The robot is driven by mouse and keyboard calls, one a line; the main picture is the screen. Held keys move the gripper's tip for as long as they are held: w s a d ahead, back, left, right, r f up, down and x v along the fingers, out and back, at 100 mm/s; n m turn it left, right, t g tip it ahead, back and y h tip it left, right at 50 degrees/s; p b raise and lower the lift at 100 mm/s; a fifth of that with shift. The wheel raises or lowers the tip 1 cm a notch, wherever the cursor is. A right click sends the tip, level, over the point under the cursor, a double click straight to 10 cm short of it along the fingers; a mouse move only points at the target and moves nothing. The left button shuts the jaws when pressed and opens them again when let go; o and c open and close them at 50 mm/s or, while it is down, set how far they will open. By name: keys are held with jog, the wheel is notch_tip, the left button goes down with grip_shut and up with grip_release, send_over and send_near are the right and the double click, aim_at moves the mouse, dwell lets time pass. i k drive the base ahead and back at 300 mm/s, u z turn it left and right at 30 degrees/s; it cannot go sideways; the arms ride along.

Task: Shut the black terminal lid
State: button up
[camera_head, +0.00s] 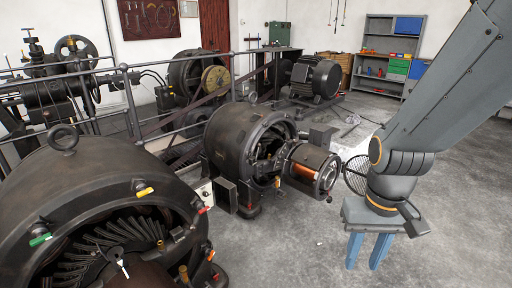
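A small terminal box with a pale face (204,192) sits low on the left side of the middle dynamo (232,140). A black square plate, seemingly the terminal lid (225,195), stands upright at its right side, swung away from the pale face. My gripper (366,266) hangs over the floor at the right, well apart from the lid. Its two blue fingers point down with a gap between them, and nothing shows between them.
A large dynamo (90,185) fills the lower left. A copper commutator (308,170) and a round mesh guard (355,175) stand between the lid and my arm. Railings (128,100) run behind. The concrete floor (290,250) is mostly clear at front right.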

aim_at(226, 194)
jog(key=z, duration=0.75)
jog(key=k, duration=1.05)
jog(key=z, duration=1.15)
jog(key=i, duration=1.8)
jog(key=u, duration=0.4)
jog(key=i, duration=1.75)
jog(key=u, duration=0.95)
jog(key=i, duration=1)
jog(key=u, duration=1.95)
jog(key=i, duration=0.95)
jog(key=u, duration=1.1)
jog(key=i, duration=0.85)
jog(key=u, duration=0.15)
